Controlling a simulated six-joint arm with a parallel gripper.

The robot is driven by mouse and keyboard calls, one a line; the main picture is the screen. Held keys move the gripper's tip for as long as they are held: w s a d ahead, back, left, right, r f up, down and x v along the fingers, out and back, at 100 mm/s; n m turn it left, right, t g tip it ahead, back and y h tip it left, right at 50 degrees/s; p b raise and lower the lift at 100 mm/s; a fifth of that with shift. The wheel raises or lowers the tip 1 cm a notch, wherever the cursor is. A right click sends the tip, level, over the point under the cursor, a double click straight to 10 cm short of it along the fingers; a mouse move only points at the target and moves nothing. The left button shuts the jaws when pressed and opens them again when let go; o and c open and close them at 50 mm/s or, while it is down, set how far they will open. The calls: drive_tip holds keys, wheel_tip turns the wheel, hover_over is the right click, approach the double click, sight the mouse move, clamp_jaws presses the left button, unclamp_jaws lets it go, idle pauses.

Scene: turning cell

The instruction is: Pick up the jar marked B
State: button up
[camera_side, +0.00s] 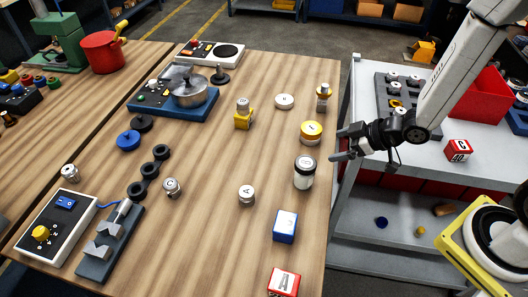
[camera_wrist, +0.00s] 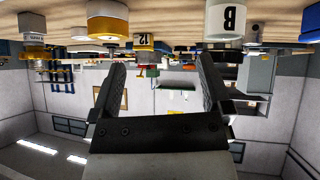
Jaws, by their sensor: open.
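The jar marked B (camera_wrist: 227,20) shows its white label at the top right of the wrist view, which is upside down. It appears to be the white jar with a dark band (camera_side: 304,175) near the table's right edge in the side view, where its letter is not readable. My gripper (camera_side: 340,145) is at that edge, just right of and beyond the jar. Its jaws are open and empty. In the wrist view the gripper (camera_wrist: 165,66) points past the jar, which is outside the fingers.
A yellow-lidded jar (camera_side: 311,132) stands just behind the white jar. A blue-and-white box (camera_side: 285,226) and a red box (camera_side: 284,282) stand nearer the front. Jar A (camera_side: 246,195) is to the left. Bare wood surrounds them. A grey cart (camera_side: 440,165) stands right of the table.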

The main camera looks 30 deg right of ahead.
sight(311, 163)
drive_tip(key=a+y, duration=0.1)
drive_tip(key=s+a+n+y, duration=0.1)
drive_tip(key=s+a+y, duration=0.1)
drive_tip(key=a+y, duration=0.1)
drive_tip(key=shift+n, duration=0.4)
drive_tip(key=shift+s+a+r+y, duration=0.15)
drive_tip(key=shift+s+a+y, duration=0.15)
drive_tip(key=shift+a+y, duration=0.35)
drive_tip(key=shift+w, duration=0.1)
drive_tip(key=shift+x, duration=1.1)
drive_tip(key=shift+a, duration=0.1)
drive_tip(key=shift+x, duration=2.55)
drive_tip(key=c, duration=1.2)
